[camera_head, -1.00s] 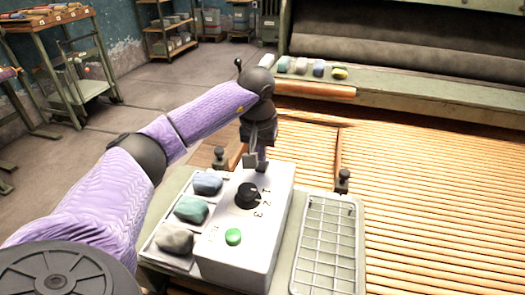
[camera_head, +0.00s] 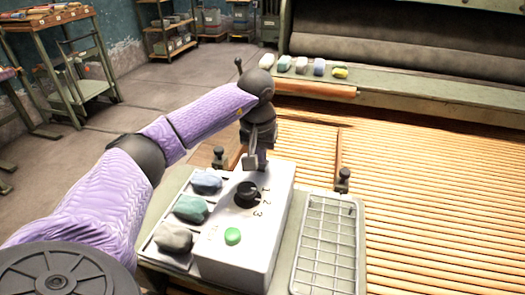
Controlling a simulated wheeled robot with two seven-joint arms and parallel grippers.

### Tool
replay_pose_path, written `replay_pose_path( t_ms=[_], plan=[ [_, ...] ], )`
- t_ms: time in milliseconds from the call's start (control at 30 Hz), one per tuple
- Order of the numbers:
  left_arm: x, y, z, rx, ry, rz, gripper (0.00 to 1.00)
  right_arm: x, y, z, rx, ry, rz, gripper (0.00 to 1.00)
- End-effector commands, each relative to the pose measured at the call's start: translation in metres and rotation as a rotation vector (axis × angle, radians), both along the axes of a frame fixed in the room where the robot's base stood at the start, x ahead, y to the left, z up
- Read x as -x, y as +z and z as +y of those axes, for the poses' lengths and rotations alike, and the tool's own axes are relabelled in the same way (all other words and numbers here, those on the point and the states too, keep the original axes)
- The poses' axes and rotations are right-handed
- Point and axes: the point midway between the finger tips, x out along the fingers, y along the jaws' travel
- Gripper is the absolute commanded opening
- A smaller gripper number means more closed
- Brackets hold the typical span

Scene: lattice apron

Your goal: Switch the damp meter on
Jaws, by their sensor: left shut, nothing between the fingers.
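The damp meter appears to be the pale grey box (camera_head: 263,256) at the front centre. Its top has a black knob (camera_head: 246,194) with the numbers 1, 2 and 3 beside it, and a round green button (camera_head: 233,236). My left gripper (camera_head: 255,167) is shut and empty, pointing down at the far end of the box, behind the knob. I cannot tell whether its tips touch the box. It is apart from the green button. My right gripper is not in view.
Blue, teal and grey lumps (camera_head: 189,209) lie in a tray left of the box. A wire basket (camera_head: 327,245) stands at its right. Small dark posts (camera_head: 343,180) rise nearby. Wooden slats (camera_head: 430,180) spread right, with more coloured lumps on a far ledge (camera_head: 420,95).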

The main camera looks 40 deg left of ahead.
Motion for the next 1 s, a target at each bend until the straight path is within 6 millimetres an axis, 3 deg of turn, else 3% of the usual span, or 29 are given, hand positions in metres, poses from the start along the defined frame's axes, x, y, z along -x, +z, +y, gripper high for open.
replay_pose_path(
  t_ms=[1000],
  plan=[
    [0.0, -0.015, 0.0, 0.0, 0.0, 0.001, 0.0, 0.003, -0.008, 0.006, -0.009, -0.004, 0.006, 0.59]
  ],
)
